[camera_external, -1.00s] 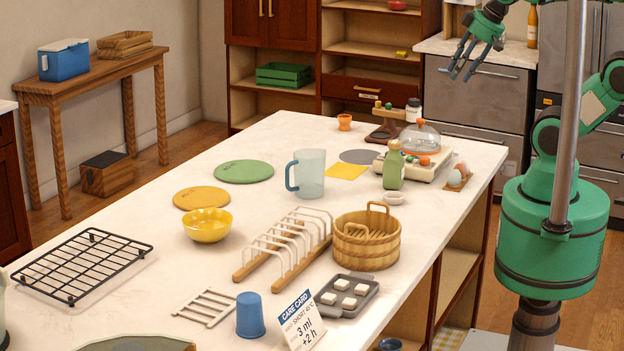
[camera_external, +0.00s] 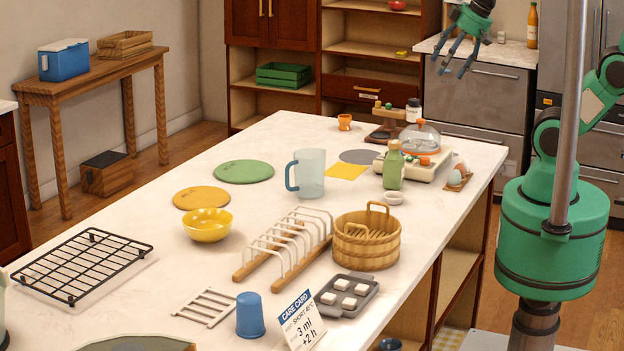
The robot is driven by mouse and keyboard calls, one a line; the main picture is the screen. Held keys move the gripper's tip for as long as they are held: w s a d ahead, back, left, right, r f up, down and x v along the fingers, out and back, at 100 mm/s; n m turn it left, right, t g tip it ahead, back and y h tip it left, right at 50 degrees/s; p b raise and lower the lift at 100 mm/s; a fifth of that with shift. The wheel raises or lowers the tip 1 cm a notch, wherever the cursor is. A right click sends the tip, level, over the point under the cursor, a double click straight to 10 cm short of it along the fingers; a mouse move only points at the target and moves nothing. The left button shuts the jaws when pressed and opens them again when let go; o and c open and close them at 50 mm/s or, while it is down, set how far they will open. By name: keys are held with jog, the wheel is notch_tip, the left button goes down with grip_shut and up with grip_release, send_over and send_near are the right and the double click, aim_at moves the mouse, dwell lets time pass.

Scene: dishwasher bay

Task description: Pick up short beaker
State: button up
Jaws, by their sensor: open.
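A plain blue cup (camera_external: 250,315) stands on the near part of the white counter, just left of the care card (camera_external: 301,320). It looks like a short beaker, though I cannot be sure it is the one named. A taller clear blue-grey mug (camera_external: 310,174) with a handle stands mid-counter. My gripper (camera_external: 450,64) is open and empty, high at the upper right, well away from all of these. Its fingers point down and left.
The white counter (camera_external: 150,290) also holds a black rack (camera_external: 84,264), a yellow bowl (camera_external: 207,225), a white toast rack (camera_external: 285,250), a wooden basket (camera_external: 366,240), a grey tray (camera_external: 346,296) and a green bottle (camera_external: 393,168). A small white rack (camera_external: 205,307) lies left of the blue cup.

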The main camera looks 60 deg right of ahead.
jog(key=w+a+r+n+y+b, duration=0.1)
jog(key=w+a+r+n+b, duration=0.15)
jog(key=w+a, duration=1.35)
jog(key=w+a+f+n+g+y, duration=0.1)
jog(key=w+a+f, duration=0.15)
jog(key=a, duration=0.75)
jog(key=w+a+f+n, duration=0.1)
jog(key=w+a+f, duration=0.15)
jog(key=a, duration=0.75)
jog(key=n+g+y+b, duration=0.1)
jog(key=n+g+b, duration=0.1)
jog(key=n+b, duration=0.15)
send_near(252, 295)
jog(key=shift+s+d+r+n+p, duration=0.15)
jog(key=shift+s+r+n+p, duration=0.1)
jog(key=shift+r, duration=0.2)
jog(key=shift+s+d+r+n+p, duration=0.15)
jog(key=shift+s+r+p, duration=0.1)
jog(key=shift+r, duration=0.15)
jog(key=shift+f, duration=0.1)
jog(key=b+x, duration=0.1)
jog(key=x, duration=0.6)
jog(key=shift+w+b, duration=0.15)
jog(key=shift+b, duration=0.2)
jog(key=shift+w+a+f+t, duration=0.25)
jog(key=shift+f+t, duration=0.05)
jog(key=shift+f, duration=0.3)
